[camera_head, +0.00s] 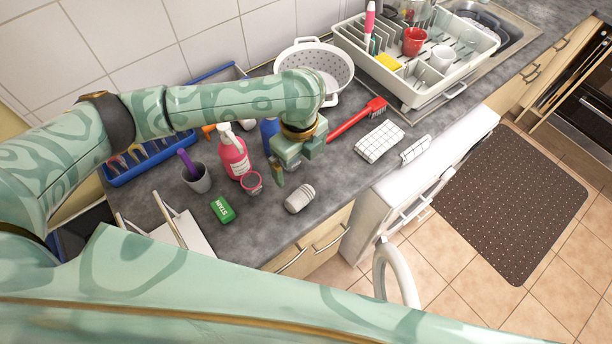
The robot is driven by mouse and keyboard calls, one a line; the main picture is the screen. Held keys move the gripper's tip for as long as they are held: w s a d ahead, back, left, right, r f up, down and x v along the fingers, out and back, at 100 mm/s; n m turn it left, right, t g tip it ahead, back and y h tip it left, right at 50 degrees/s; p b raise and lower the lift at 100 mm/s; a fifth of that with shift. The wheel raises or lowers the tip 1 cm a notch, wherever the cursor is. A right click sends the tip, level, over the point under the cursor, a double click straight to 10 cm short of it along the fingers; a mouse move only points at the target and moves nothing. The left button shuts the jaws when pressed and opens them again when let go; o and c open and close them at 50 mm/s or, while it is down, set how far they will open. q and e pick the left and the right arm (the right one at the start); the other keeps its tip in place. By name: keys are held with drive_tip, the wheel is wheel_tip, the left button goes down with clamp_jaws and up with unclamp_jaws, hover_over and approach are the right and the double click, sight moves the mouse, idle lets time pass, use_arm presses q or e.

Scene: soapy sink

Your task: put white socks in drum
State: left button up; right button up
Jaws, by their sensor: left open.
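A small off-white rolled bundle (300,198), which looks like the white socks, lies on the grey counter near its front edge. My left gripper (282,170) is open and empty just behind and above the bundle, pointing down and apart from it. The white washing machine (385,205) stands under the counter to the right. Its round door (395,270) is swung open toward the floor. The drum inside is hidden from this angle. My right gripper is out of view; a mint-green arm link of mine crosses the bottom of the picture.
A red brush (357,118), checked cloth (379,142), colander (335,62) and dish rack (455,62) lie rightward. Floor by the mat (515,195) is clear.

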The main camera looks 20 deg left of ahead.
use_arm(q)
drive_tip(key=b, duration=0.2)
hover_over(300, 195)
wheel_tip(300, 195, down, 8)
drive_tip(key=shift+s+d+r, duration=0.1)
drive_tip(key=shift+w+f+b, duration=0.25)
drive_tip(key=shift+f+b, duration=0.15)
drive_tip(key=shift+f, duration=1)
drive_tip(key=shift+s+f, duration=0.1)
drive_tip(key=shift+f, duration=0.3)
wheel_tip(300, 195, down, 4)
drive_tip(key=shift+f+b, duration=0.15)
drive_tip(key=shift+b, duration=0.7)
drive_tip(key=c, duration=1.1)
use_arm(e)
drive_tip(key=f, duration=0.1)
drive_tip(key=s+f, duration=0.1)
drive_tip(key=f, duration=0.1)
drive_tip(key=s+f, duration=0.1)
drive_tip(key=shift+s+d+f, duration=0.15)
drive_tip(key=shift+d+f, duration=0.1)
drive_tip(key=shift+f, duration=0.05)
